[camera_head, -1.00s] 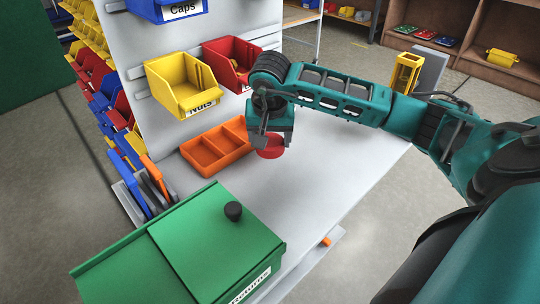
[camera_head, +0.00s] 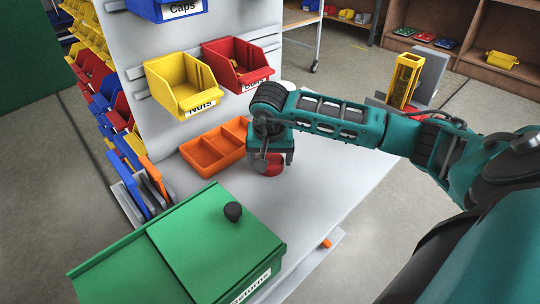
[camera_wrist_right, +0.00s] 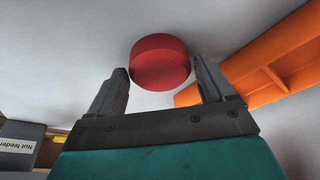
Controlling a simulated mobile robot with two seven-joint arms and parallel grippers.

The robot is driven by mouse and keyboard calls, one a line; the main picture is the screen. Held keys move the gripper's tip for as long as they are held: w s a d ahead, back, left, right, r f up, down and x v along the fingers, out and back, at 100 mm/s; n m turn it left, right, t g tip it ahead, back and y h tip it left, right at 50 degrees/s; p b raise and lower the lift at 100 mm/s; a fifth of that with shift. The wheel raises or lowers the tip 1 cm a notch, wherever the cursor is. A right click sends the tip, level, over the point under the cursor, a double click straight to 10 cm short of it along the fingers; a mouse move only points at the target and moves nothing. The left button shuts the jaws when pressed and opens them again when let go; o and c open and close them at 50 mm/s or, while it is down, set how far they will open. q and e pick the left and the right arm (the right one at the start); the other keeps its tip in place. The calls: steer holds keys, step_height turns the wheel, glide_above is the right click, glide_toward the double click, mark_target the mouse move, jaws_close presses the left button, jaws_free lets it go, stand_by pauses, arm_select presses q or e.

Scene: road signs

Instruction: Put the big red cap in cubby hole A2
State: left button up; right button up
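The big red cap (camera_head: 272,164) sits on the grey worktop, to the right of the orange tray. In the head view it is partly hidden by my right gripper (camera_head: 268,162), which is low over the worktop at the cap. In the right wrist view the cap (camera_wrist_right: 160,62) shows just beyond and between the tips of my right gripper (camera_wrist_right: 163,82). The fingers are spread apart, with a gap between the cap and the right finger. My left gripper is out of view. I cannot make out a cubby hole labelled A2.
An orange divided tray (camera_head: 209,166) lies left of the cap. Yellow (camera_head: 181,96) and red (camera_head: 243,80) bins hang on the back panel. A green lidded box (camera_head: 190,240) stands at the front. The worktop right of the cap is clear.

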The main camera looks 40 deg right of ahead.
steer(key=shift+o, duration=1)
